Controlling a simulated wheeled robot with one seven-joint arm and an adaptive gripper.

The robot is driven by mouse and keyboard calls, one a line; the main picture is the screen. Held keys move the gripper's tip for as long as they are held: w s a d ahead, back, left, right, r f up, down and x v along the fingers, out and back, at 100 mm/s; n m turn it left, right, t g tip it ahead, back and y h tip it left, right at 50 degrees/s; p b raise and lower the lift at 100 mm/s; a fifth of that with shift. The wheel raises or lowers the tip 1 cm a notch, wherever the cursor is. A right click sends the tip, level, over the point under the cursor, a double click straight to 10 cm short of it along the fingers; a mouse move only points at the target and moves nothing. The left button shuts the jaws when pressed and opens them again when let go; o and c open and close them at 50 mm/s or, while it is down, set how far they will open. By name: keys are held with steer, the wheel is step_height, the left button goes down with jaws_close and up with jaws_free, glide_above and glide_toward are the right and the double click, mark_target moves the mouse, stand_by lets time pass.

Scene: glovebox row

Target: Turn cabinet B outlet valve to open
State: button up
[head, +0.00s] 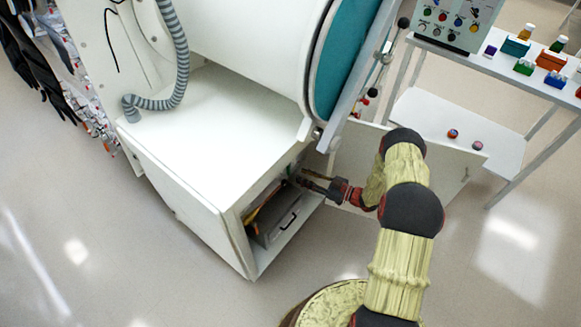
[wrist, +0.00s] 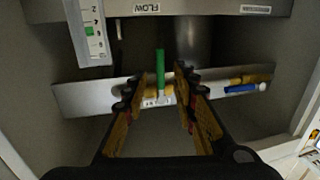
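My gripper (head: 304,180) reaches into the open compartment under the white glovebox in the head view. In the wrist view my gripper (wrist: 157,90) is open, with its fingers on either side of a valve with an upright green handle (wrist: 160,72). No contact with the handle shows. A label under this valve (wrist: 158,101) is too small to read. A second valve with a blue handle (wrist: 242,88) lying sideways sits to the right on the same metal strip (wrist: 82,98). I cannot tell which one is the outlet valve.
A flow gauge (wrist: 90,32) with a green float hangs at upper left, near a panel marked FLOW (wrist: 146,8). A vertical grey pipe (wrist: 194,40) stands behind the fingers. A dark case (head: 278,218) lies in the compartment, and its open white door (head: 455,168) is to the right.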

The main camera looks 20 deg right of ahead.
mark_target(288, 168)
steer(key=shift+r+b+x, duration=0.3)
steer(key=shift+b+x, duration=0.15)
steer(key=shift+x, duration=0.85)
steer(key=shift+r+b+x, duration=0.25)
steer(key=shift+b+x, duration=0.15)
steer(key=shift+x, duration=0.9)
steer(key=shift+r+b+x, duration=0.3)
steer(key=shift+b+x, duration=0.15)
steer(key=shift+x, duration=0.85)
steer(key=shift+c, duration=0.9)
jaws_close()
